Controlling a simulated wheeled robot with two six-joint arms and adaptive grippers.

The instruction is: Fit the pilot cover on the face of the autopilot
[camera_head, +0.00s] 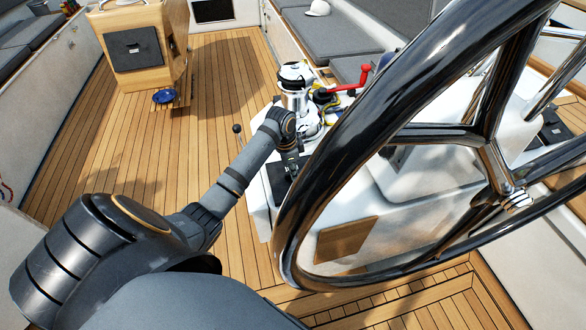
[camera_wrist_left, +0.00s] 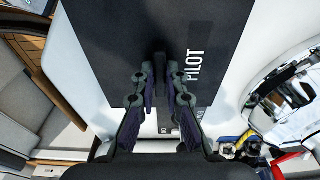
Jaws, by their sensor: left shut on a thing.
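The pilot cover (camera_wrist_left: 215,30) is a flat dark panel with the white word PILOT, large in the left wrist view. My left gripper (camera_wrist_left: 160,72) is shut on a small dark tab that stands up from the cover's middle. In the head view my left gripper (camera_head: 291,162) is at the white cockpit console, over a dark panel (camera_head: 277,185); I cannot tell there where the cover ends. The autopilot's face is not clearly seen, and I cannot tell whether the cover touches it. My right gripper is not in view.
The big black steering wheel (camera_head: 330,150) fills the right of the head view, close beside my left arm. A chrome winch (camera_head: 293,85) and a red handle (camera_head: 363,78) stand just beyond the gripper. Open teak floor (camera_head: 150,140) lies to the left.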

